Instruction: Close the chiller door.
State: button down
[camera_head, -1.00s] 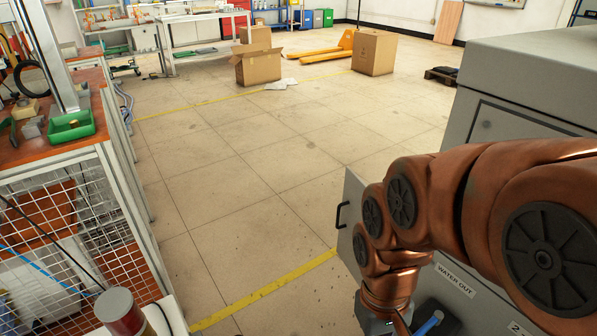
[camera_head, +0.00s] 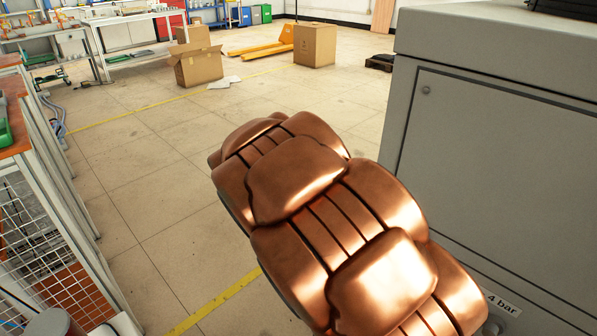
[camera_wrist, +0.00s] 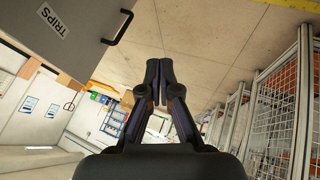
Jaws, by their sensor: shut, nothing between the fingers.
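The chiller (camera_head: 490,170) is a large grey cabinet at the right of the head view. Its open door, a grey panel (camera_wrist: 85,50) with a black bar handle (camera_wrist: 118,27) and a label reading TRIPS, is at the upper left of the wrist view. In the head view the door is not visible; my copper arm covers the place where it stood. My gripper (camera_wrist: 160,68) is shut and empty in the wrist view, pointing up the picture. The door and handle are left of its fingertips, with a visible gap between. The gripper is hidden in the head view.
A workbench with wire-mesh sides (camera_head: 40,230) stands at the left; mesh panels (camera_wrist: 280,110) also show at the right of the wrist view. Cardboard boxes (camera_head: 197,65) and a yellow pallet jack (camera_head: 262,48) are far back. The floor (camera_head: 150,170) between is clear.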

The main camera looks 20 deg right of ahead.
jog(key=w+d+n+t+h+b, duration=0.3)
jog(key=w+d, duration=0.4)
jog(key=w, duration=0.4)
jog(key=w+d+n+t+h+b, duration=0.3)
jog(key=w+d+t+h, duration=0.2)
jog(key=w+d, duration=0.3)
jog(key=shift+w+f+n, duration=0.4)
jog(key=shift+w, duration=1.1)
jog(key=shift+d, duration=0.15)
